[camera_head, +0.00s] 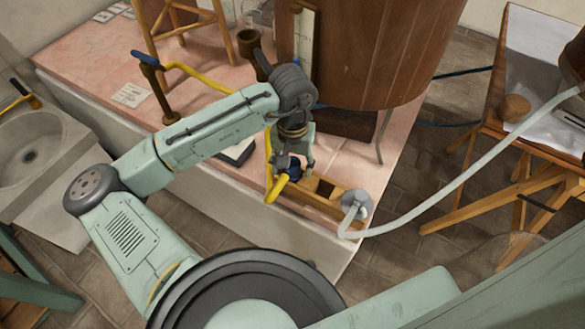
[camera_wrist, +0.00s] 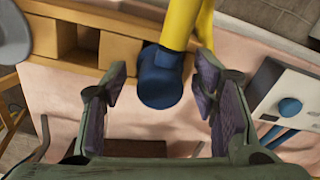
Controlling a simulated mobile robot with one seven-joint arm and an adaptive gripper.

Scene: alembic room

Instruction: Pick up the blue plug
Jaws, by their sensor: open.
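The blue plug (camera_wrist: 160,82) is a dark blue cylinder on the end of a thick yellow hose (camera_wrist: 181,22). In the wrist view it lies between the two fingers of my gripper (camera_wrist: 158,100), with a gap to each finger. My gripper is open. In the head view my gripper (camera_head: 292,163) points down over the plug (camera_head: 292,172) at the front of the pink counter, and the fingers hide part of the plug. The plug is beside a wooden box with open compartments (camera_wrist: 122,50).
The wooden box (camera_head: 349,195) holds a grey fitting (camera_head: 355,205) with a pale hose running right. A grey box with a blue knob (camera_wrist: 290,106) stands right of my fingers in the wrist view. A large wooden vat (camera_head: 375,50) rises close behind my gripper.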

